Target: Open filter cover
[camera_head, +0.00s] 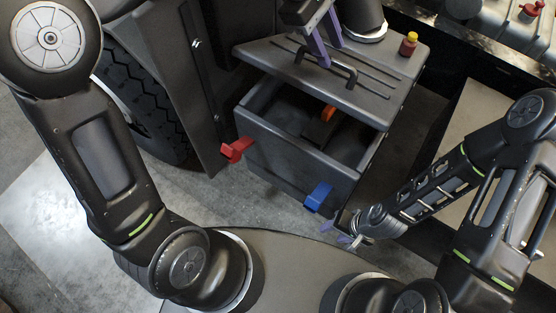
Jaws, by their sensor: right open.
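The filter cover (385,75) is a dark grey ribbed lid with a black bar handle (345,72). It sits over the back part of a dark grey box (285,152), whose front part is uncovered and shows its inside. My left gripper (332,54) is at the cover's handle, its purple fingers on or beside the bar; whether it grips the bar is unclear. A red latch (236,150) and a blue latch (318,197) stick out from the box's front. My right gripper (346,232) is open and empty, just below and right of the blue latch.
An orange part (328,113) shows inside the box. A small red and yellow cap (408,43) stands at the cover's right corner. A large tyre (140,100) and a dark panel (190,90) are left of the box. Grey floor (215,200) lies in front.

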